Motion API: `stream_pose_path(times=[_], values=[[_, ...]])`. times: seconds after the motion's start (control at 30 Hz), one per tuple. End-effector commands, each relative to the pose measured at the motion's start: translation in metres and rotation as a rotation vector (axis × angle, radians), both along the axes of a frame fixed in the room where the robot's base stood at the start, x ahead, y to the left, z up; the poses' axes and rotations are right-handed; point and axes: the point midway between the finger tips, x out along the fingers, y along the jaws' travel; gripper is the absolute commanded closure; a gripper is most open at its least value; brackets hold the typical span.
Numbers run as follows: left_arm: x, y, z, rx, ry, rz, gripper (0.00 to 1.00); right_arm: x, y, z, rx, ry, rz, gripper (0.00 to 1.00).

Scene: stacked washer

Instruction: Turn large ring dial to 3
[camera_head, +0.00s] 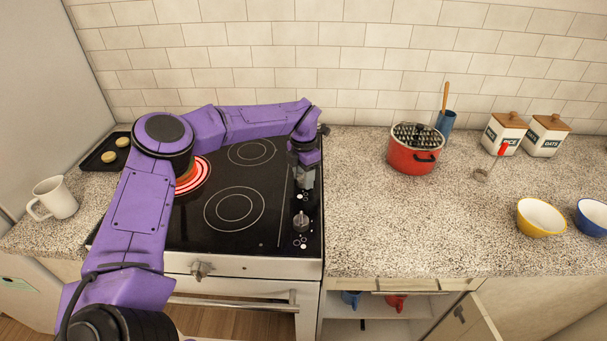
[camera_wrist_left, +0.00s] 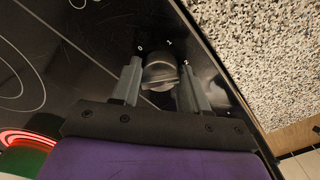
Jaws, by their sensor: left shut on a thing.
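The black glass cooktop (camera_head: 180,225) has a dial under my left gripper near its right edge, and a second dial (camera_head: 300,221) stands nearer the front. My left gripper (camera_head: 305,180) reaches down over the rear dial and mostly hides it in the head view. In the left wrist view the round grey dial (camera_wrist_left: 160,72) sits between the two fingers of my left gripper (camera_wrist_left: 157,88), which is shut on it. Small white marks, one like a 0, lie around the dial; its exact setting is too small to tell. My right gripper is not in view.
A burner glows red (camera_head: 203,178) at the left, partly behind my arm. A red pot (camera_head: 414,158) stands on the speckled counter (camera_head: 400,225) to the right. A white mug (camera_head: 54,198) stands at the left. An oven knob (camera_head: 202,269) is on the front panel.

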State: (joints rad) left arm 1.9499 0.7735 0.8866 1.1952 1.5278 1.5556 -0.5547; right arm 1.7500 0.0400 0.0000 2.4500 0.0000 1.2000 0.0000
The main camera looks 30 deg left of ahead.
Motion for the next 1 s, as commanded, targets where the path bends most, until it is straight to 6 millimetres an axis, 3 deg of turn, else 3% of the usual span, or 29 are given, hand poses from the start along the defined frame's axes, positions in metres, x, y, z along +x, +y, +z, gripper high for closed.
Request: stream_pose_path(times=[1.0], values=[[0.002, 0.001, 0.004, 0.003, -0.010, -0.900, 0.86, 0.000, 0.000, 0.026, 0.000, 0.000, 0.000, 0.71]])
